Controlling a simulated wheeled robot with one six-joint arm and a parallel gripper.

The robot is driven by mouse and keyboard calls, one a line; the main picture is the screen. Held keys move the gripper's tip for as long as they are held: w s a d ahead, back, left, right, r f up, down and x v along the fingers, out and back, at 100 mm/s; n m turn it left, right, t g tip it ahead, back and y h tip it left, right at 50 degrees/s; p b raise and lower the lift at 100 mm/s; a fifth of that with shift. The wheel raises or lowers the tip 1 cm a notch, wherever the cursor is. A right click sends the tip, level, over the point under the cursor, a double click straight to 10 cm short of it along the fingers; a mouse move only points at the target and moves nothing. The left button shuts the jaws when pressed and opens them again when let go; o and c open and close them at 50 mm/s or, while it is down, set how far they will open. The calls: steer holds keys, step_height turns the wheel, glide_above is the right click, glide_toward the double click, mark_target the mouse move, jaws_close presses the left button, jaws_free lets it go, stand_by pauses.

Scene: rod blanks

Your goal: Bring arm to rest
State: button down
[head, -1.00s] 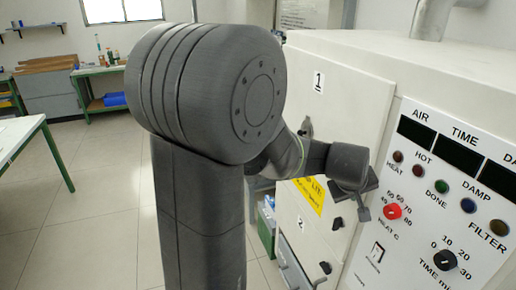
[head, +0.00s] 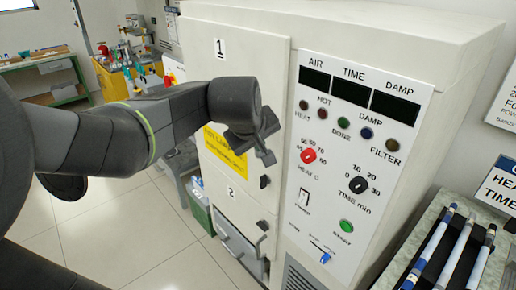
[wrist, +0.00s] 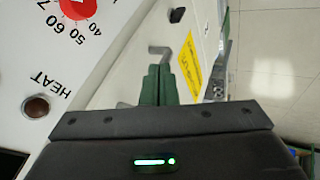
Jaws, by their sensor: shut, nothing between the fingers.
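My gripper (head: 265,150) is in front of the white cabinet (head: 330,32), near the yellow label on its left face. In the wrist view the fingers (wrist: 157,85) are together with nothing between them. My arm reaches in from the left of the head view. The cabinet's control panel (head: 338,240) stands right of my gripper, with a red heat dial (head: 308,156) and a black time dial (head: 358,185). The red dial also shows in the wrist view (wrist: 78,8).
Door 1 (head: 270,60) and door 2 (head: 235,198) look shut. Blue and white rods (head: 432,245) lie on a rack at lower right. A green bin (head: 201,208) stands on the floor left of the cabinet. A bench (head: 45,75) is at the back left; the floor between is clear.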

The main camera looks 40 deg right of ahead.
steer(key=shift+s+a+r, duration=0.1)
steer(key=shift+a+r, duration=0.05)
steer(key=shift+r, duration=0.05)
stand_by(0.3)
